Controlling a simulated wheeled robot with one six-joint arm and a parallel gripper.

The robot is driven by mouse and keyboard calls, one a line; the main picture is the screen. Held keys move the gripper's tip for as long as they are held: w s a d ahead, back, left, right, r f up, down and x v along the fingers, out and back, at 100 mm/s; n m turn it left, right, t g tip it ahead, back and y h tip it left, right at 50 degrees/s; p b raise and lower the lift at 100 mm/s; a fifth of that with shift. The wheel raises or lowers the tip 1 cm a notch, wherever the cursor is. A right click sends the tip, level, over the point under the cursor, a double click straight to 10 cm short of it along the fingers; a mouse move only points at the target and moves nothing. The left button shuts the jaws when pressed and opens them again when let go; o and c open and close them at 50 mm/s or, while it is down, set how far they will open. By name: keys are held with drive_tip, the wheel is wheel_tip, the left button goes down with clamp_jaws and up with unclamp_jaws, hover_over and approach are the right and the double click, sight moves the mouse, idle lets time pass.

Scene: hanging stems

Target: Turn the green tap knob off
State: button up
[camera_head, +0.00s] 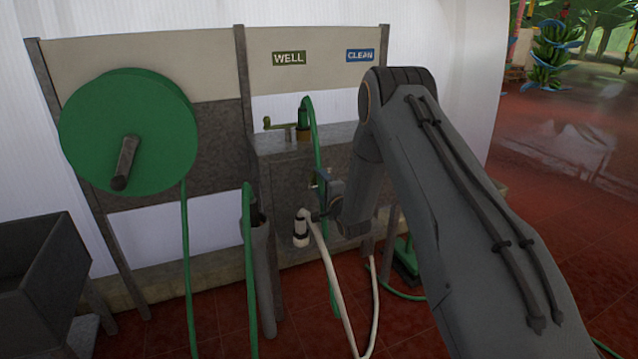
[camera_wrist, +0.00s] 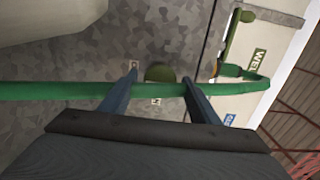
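A rounded green knob (camera_wrist: 160,73) shows between my fingertips in the wrist view, in front of the grey speckled panel. My gripper (camera_wrist: 160,80) is open, with a finger on each side of the knob and small gaps visible. I cannot tell whether the fingertips reach past it. A green hose (camera_wrist: 60,90) crosses at the fingers and covers the knob's lower part. In the head view my gripper (camera_head: 325,188) is at the stand's front, partly hidden by my wrist. The knob cannot be made out there.
A green lever tap (camera_head: 280,125) stands on the grey stand (camera_head: 285,144), under the WELL sign (camera_head: 289,58) and left of the CLEAN sign (camera_head: 360,55). A green hose reel (camera_head: 128,110) is at left. A white nozzle (camera_head: 301,230) and pale hose hang below my gripper.

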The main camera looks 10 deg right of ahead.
drive_tip(key=shift+s, duration=0.1)
drive_tip(key=s+d, duration=0.1)
drive_tip(key=s, duration=0.6)
drive_tip(key=shift+s+d, duration=0.2)
drive_tip(key=shift+s, duration=0.05)
drive_tip(key=s+r+n+g+h+p, duration=0.1)
drive_tip(key=s+r+n+g, duration=0.3)
drive_tip(key=s, duration=1.1)
drive_tip(key=s+a+r+n+g+h+p, duration=0.1)
drive_tip(key=s+r+n+g, duration=0.3)
drive_tip(key=s, duration=1.2)
drive_tip(key=s+r+n+g+h+p, duration=0.1)
drive_tip(key=s+r+n+g+p, duration=0.2)
drive_tip(key=s+n+g, duration=0.5)
drive_tip(key=s+r+g, duration=0.1)
drive_tip(key=s, duration=0.6)
drive_tip(key=shift+s+a+g, duration=0.2)
drive_tip(key=shift+a+g, duration=0.1)
drive_tip(key=shift+a, duration=0.1)
